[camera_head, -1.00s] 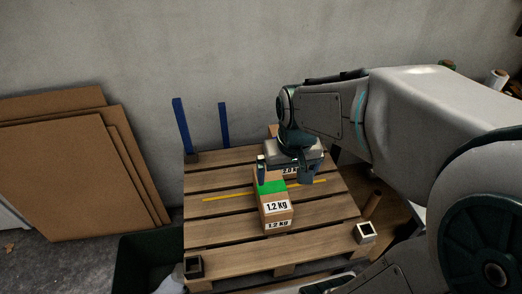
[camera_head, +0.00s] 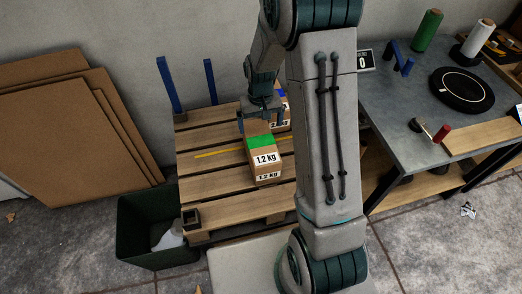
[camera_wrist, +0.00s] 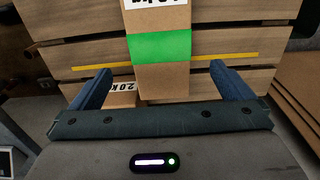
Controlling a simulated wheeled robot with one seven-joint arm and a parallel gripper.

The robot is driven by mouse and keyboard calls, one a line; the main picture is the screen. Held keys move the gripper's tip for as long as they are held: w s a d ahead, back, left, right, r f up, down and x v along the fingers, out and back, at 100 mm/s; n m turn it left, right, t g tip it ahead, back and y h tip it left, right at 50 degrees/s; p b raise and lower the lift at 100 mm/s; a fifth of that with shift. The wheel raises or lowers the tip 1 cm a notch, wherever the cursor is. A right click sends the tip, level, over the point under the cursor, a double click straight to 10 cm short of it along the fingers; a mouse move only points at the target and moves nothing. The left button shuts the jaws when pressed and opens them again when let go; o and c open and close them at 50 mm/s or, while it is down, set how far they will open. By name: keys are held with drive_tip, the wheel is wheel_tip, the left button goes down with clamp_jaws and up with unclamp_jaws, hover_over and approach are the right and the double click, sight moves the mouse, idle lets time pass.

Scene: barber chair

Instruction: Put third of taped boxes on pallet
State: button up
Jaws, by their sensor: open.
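A cardboard box with green tape and a "1.2 Kg" label (camera_head: 264,161) stands on the wooden pallet (camera_head: 205,187). It also shows in the wrist view (camera_wrist: 160,48), in line with the gap between my fingers. A second box, with blue tape (camera_head: 282,93), stands behind it on the pallet, partly hidden by my arm. A box marked 2.0 kg (camera_wrist: 122,97) shows low in the wrist view, beside my left-hand finger. My gripper (camera_head: 262,116) is open and empty, over the far part of the green-taped box. Whether its fingers touch a box I cannot tell.
A grey worktable (camera_head: 410,110) at the right carries a red roll (camera_head: 442,133), a black round plate (camera_head: 462,90) and green and white rolls. A dark green bin (camera_head: 150,232) stands left of the pallet. Flat cardboard sheets (camera_head: 65,140) lean on the wall. Blue posts rise behind the pallet.

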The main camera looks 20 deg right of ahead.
sight(261, 140)
wheel_tip(261, 140, down, 12)
drive_tip(key=shift+r, duration=0.2)
drive_tip(key=c, duration=1.7)
drive_tip(key=shift+r, duration=0.1)
drive_tip(key=shift+c, duration=1.1)
